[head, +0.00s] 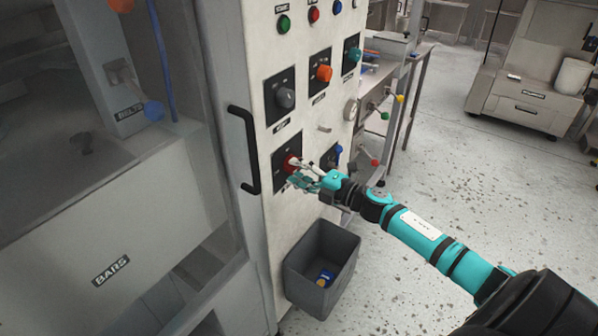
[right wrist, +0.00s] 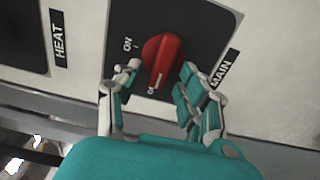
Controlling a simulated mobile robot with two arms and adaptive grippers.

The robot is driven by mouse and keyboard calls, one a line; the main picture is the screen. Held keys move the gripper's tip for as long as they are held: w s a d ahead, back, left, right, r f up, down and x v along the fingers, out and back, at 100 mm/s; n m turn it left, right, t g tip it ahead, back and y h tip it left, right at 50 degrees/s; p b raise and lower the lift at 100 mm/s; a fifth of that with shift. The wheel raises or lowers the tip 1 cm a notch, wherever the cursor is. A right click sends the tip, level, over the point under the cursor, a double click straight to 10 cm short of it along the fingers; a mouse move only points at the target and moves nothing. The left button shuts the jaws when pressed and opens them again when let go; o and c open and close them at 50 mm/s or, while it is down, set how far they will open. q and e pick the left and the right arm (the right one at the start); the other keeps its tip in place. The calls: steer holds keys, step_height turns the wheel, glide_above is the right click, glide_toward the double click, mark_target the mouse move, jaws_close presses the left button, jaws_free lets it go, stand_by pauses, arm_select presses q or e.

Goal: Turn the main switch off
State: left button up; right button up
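The main switch is a red rotary knob (right wrist: 162,55) on a dark plate, with the label MAIN beside it in the right wrist view. ON is printed to the knob's upper left; a second marking below it is partly hidden. In the head view the red knob (head: 291,163) sits low on the pale control panel. My right gripper (right wrist: 158,72) is open, with its teal fingers on either side of the knob. A small gap shows at the left finger; whether the right finger touches is unclear. It also shows in the head view (head: 308,172). My left gripper is out of view.
Other knobs sit nearby: grey (head: 285,97), orange (head: 323,73) and teal (head: 354,54). A black handle (head: 246,150) stands out left of the main switch. A grey bin (head: 321,268) is below. Open speckled floor (head: 450,190) lies to the right.

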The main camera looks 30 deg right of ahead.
steer(key=v, duration=1.2)
stand_by(0.4)
